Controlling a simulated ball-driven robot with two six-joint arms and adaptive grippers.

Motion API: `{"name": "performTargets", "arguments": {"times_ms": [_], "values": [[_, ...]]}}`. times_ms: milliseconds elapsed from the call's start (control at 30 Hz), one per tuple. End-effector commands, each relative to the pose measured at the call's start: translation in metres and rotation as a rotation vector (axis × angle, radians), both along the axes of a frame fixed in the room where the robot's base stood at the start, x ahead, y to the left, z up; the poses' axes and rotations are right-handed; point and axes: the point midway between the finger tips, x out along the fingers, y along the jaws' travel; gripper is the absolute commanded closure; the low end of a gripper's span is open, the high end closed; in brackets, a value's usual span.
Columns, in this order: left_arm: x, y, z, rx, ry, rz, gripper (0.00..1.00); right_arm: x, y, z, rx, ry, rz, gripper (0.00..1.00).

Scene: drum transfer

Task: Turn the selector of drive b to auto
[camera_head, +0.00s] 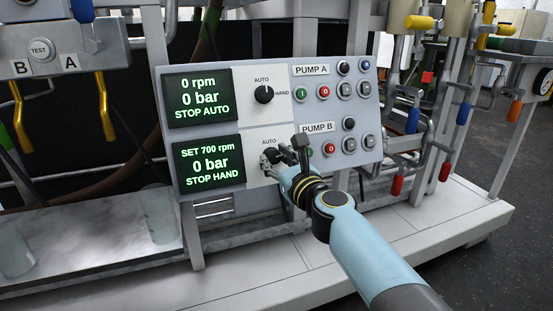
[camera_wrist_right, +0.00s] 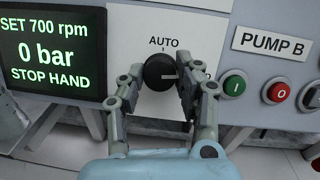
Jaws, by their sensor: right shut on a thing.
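The drive B selector (camera_wrist_right: 158,71) is a round black knob below the AUTO label on the control panel (camera_head: 283,95). Its pale mark points right, towards the HAND side, where my finger covers most of the label. My right gripper (camera_head: 272,160) is shut on this knob, one finger on each side, as the right wrist view (camera_wrist_right: 160,80) shows. In the head view the gripper hides most of the knob. The lower display (camera_head: 207,165) reads SET 700 rpm, 0 bar, STOP HAND. My left gripper is not in view.
The pump A selector (camera_head: 264,94) is above, and its display (camera_head: 201,97) reads STOP AUTO. Pump B buttons, green (camera_wrist_right: 233,86) and red (camera_wrist_right: 277,92), sit close right of my gripper. Pipes with coloured handles stand right of the panel. The floor in front is clear.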

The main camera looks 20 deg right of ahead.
Motion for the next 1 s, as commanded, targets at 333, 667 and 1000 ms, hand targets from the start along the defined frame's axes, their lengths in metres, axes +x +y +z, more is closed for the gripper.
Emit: {"name": "performTargets", "arguments": {"times_ms": [333, 667, 1000], "values": [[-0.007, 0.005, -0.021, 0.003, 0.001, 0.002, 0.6, 0.001, -0.002, 0.002, -0.292, -0.011, 0.106, 0.99], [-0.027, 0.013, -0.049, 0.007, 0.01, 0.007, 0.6, 0.001, -0.003, 0.004, -0.588, -0.021, 0.214, 0.99], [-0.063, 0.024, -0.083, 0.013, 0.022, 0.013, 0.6, 0.001, -0.003, 0.006, -0.89, -0.031, 0.325, 0.99]]}}
